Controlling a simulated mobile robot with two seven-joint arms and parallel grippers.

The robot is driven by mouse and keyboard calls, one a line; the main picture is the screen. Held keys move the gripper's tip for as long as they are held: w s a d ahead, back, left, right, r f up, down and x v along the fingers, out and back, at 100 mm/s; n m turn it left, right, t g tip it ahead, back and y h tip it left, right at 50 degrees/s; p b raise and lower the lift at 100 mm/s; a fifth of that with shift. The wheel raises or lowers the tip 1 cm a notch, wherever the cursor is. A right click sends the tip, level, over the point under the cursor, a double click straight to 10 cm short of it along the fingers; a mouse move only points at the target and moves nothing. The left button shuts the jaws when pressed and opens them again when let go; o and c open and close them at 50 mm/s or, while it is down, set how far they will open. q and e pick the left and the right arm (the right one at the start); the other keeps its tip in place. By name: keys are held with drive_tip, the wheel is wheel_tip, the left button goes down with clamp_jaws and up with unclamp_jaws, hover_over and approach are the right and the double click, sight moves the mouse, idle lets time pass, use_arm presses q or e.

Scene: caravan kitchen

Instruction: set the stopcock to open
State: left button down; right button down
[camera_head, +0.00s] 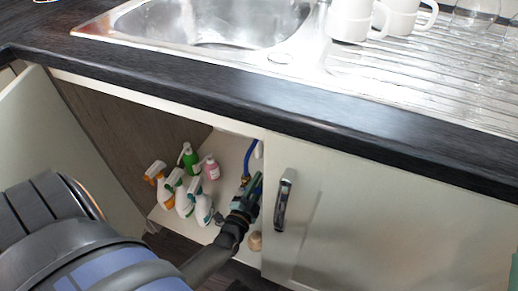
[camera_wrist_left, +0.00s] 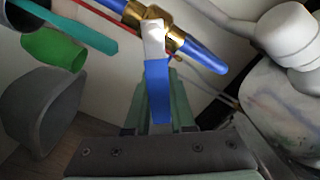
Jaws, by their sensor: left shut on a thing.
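The stopcock is a brass valve (camera_wrist_left: 172,38) on a blue pipe with a blue lever (camera_wrist_left: 157,88), seen close in the left wrist view. The lever points down the picture, crosswise to the slanting pipe. My left gripper (camera_wrist_left: 152,118) is shut on the lever's free end, its green fingers on either side. In the head view my left gripper (camera_head: 246,196) reaches into the open cupboard and hides most of the valve. The blue pipe (camera_head: 248,157) shows above it. My right gripper is not in view.
Several spray bottles (camera_head: 184,199), a green bottle (camera_head: 190,158) and a pink bottle (camera_head: 212,168) stand left of my gripper. A shut cupboard door with a metal handle (camera_head: 284,200) is close on the right. The worktop (camera_head: 210,97) overhangs the opening. An open door (camera_head: 70,145) stands left.

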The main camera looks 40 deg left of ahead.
use_arm(q)
drive_tip(key=c, duration=0.8)
unclamp_jaws()
drive_tip(key=shift+o, duration=0.2)
drive_tip(key=shift+s, duration=0.15)
